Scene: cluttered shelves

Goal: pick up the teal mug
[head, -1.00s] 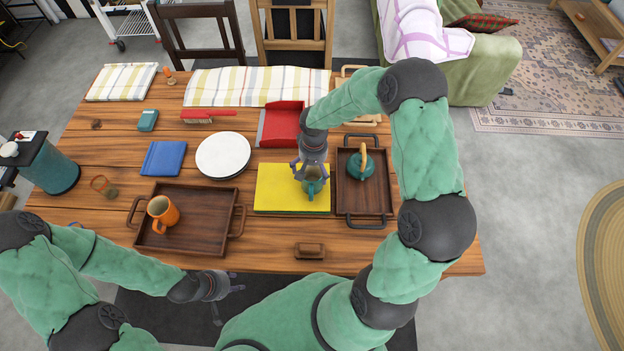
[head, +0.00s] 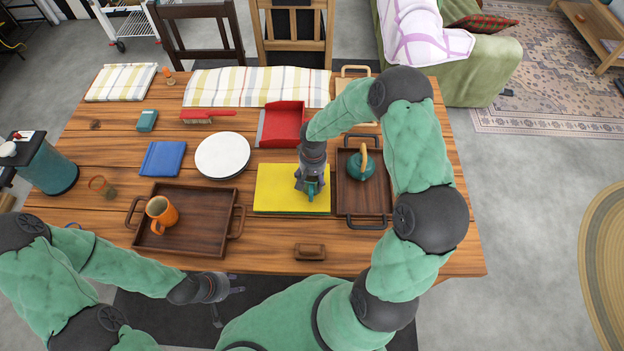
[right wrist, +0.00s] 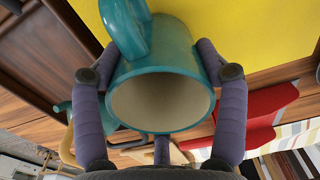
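The teal mug (head: 311,191) is on the yellow board (head: 270,190), mostly hidden by my right gripper in the head view. In the right wrist view the mug (right wrist: 160,95) shows its open rim and pale inside, with its handle at the upper left. My right gripper (right wrist: 158,50) has one finger on each side of the mug, both tips against its wall, and looks shut on it. Whether the mug is lifted at all cannot be told.
A dark tray with a teal kettle (head: 361,166) stands just right of the board. Another tray (head: 210,205) holds an orange mug (head: 160,212) at left. A red dustpan (head: 281,125) lies behind, and a small wooden block (head: 309,251) in front.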

